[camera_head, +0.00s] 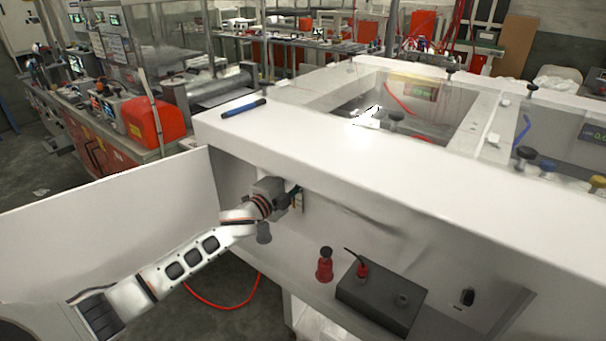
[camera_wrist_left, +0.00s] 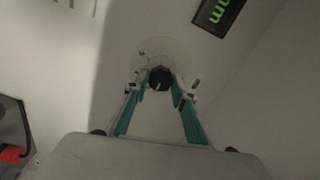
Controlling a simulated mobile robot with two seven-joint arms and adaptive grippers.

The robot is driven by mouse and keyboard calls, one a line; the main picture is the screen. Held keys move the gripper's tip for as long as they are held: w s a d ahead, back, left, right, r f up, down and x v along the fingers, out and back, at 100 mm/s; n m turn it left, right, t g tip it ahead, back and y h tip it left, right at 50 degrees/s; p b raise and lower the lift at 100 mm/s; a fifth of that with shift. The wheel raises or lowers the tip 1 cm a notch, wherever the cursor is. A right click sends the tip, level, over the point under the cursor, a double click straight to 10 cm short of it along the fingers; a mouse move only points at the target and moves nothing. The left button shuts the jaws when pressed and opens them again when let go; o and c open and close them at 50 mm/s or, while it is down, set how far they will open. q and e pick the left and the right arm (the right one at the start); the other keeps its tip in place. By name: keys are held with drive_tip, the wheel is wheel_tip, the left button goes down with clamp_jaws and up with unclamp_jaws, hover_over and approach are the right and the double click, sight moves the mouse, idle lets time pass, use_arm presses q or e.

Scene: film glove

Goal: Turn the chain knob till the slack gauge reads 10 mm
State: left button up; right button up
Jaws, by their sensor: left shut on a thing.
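The chain knob (camera_wrist_left: 160,76) is a small round black knob with a pale pointer mark, on a clear round plate on the white machine wall. My left gripper (camera_wrist_left: 161,90) has its two teal-padded fingers on either side of the knob, shut on it. In the head view my left gripper (camera_head: 294,197) reaches the inner wall of the open machine front and hides the knob. A dark display with green "mm" letters (camera_wrist_left: 222,13), likely the slack gauge, is cut off by the top edge of the wrist view; its number is not visible. My right gripper is not in view.
The white machine top (camera_head: 330,150) overhangs my arm, and an open white door panel (camera_head: 110,220) stands to the left.

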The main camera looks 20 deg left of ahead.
use_arm(q)
drive_tip(key=m, duration=1.2)
drive_tip(key=shift+f, duration=0.2)
idle(0.4)
drive_tip(key=o, duration=1.1)
drive_tip(key=v, duration=1.2)
